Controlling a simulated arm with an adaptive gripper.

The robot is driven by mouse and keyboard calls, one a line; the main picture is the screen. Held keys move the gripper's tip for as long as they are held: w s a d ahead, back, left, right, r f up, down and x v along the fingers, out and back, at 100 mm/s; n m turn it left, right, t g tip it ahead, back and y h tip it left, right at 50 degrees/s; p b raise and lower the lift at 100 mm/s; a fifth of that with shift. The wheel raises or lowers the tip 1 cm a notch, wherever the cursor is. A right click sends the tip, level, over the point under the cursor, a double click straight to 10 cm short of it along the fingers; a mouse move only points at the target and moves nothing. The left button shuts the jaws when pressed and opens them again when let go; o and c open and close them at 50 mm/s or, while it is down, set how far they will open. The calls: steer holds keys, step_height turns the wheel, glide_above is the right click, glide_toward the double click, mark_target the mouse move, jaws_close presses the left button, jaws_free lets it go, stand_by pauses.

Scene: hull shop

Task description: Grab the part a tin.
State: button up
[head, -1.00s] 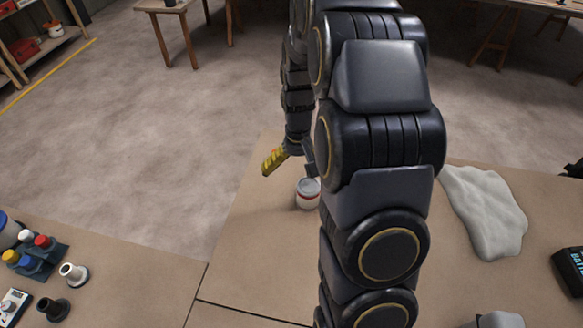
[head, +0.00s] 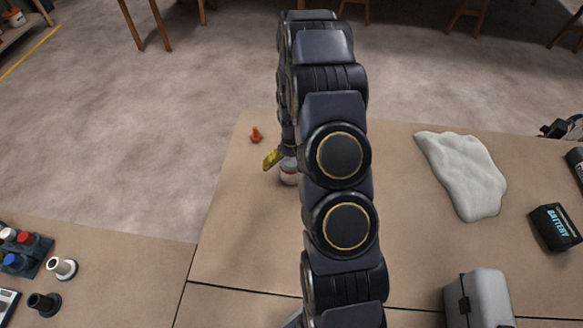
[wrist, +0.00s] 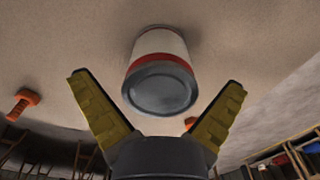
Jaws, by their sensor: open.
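The tin (head: 289,177), white with a red band, stands on the brown worktop beside my arm in the head view; its upper part is partly covered by my gripper. In the wrist view the tin (wrist: 160,72) shows its grey round end toward me, centred between the two yellow fingers. My gripper (wrist: 157,82) is open, with one finger on each side of the tin and a visible gap on both sides. In the head view only one yellow finger of my gripper (head: 272,159) shows clearly, close to the tin.
A small orange object (head: 255,135) stands on the worktop just beyond the tin. A crumpled white cloth (head: 462,175), a black battery (head: 554,227) and a grey case (head: 480,299) lie to the right. Capped bottles (head: 20,250) stand at the left. The worktop left of the tin is clear.

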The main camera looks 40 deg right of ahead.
steer(key=shift+f, duration=0.4)
steer(key=c, duration=1.1)
steer(key=shift+c, duration=0.2)
steer(key=shift+r, duration=0.1)
